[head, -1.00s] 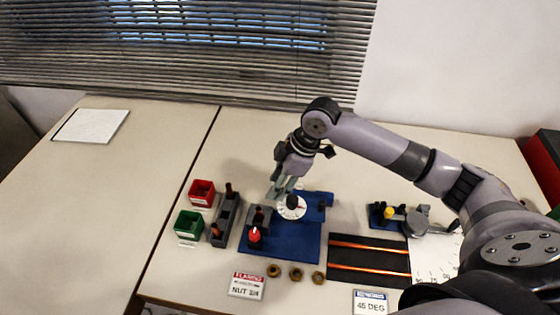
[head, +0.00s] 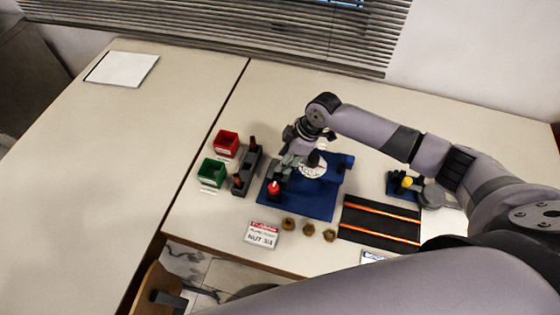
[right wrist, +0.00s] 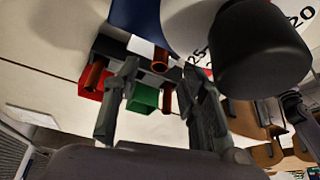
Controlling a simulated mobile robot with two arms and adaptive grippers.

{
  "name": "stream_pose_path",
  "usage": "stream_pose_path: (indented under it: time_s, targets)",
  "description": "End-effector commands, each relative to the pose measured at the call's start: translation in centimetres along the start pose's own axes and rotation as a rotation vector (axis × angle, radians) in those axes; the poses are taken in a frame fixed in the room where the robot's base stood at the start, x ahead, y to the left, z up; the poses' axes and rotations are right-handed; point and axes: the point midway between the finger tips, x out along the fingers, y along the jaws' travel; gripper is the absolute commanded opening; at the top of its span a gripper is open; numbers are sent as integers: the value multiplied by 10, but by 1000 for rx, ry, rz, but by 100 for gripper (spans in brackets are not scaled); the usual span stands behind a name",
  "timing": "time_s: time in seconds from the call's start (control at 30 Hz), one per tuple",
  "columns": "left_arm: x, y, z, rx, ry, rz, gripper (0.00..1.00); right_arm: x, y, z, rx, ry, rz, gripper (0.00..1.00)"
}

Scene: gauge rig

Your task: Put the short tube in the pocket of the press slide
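I cannot tell which is the short one. The blue press board (head: 310,207) carries a white dial (head: 313,166) with a black knob and a red knob (head: 274,188). My right gripper (head: 284,172) is low over the board's left part and hides most of the grey block there; the slide's pocket is not visible. In the right wrist view its fingers (right wrist: 160,75) are apart, with nothing clearly between them. My left gripper is out of view.
A red bin (head: 226,143) and a green bin (head: 211,172) stand left of the rack. Several brass nuts (head: 309,229) and a sign (head: 262,234) lie in front. A black mat with copper rods (head: 381,222) lies right. The black knob (right wrist: 262,50) is close beside the gripper.

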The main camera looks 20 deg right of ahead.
Motion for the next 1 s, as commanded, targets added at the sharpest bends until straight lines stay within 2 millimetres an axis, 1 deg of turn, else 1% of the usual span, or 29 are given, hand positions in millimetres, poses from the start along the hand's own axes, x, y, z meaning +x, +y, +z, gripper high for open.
stream_pose_path:
  time_s: [0.1, 0.2, 0.3, 0.63, 1.0]
  targets:
    - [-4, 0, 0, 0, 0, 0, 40, 18, -1, 0, 1, 0, -3, 39]
    - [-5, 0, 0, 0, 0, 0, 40, 28, -1, 0, 2, 0, -2, 39]
    - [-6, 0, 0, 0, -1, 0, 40, 35, -1, 0, 0, -1, -2, 39]
    - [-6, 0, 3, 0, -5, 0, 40, 38, 0, 0, -1, 0, -1, 39]
    - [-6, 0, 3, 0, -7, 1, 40, 38, 0, 0, 0, -1, -1, 14]
